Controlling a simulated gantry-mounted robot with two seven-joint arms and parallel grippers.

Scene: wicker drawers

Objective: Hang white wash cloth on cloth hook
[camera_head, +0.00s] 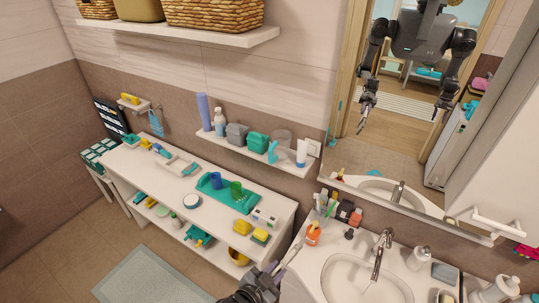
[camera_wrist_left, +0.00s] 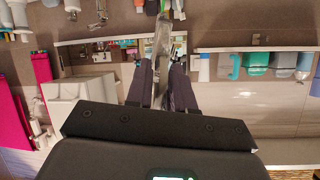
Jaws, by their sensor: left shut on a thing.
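My left gripper (camera_head: 279,268) is at the bottom middle of the head view, in front of the gap between the long shelf unit and the sink counter. It is shut on a thin pale strip (camera_head: 291,255), which may be the white wash cloth seen edge-on. In the left wrist view the same greyish strip (camera_wrist_left: 163,42) stands between the two dark fingers and sticks out past them. My right gripper is not seen directly; only my reflection shows in the mirror. I cannot make out a free cloth hook for certain. A blue cloth (camera_head: 156,122) hangs on the wall at the left.
A wall shelf (camera_head: 240,146) holds cups and bottles. The sink counter (camera_head: 310,268) has an orange bottle (camera_head: 313,233) and a faucet (camera_head: 381,250) near my left gripper. The mirror (camera_head: 400,170) is above it. A low white shelf unit (camera_head: 150,172) with toiletries stands left.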

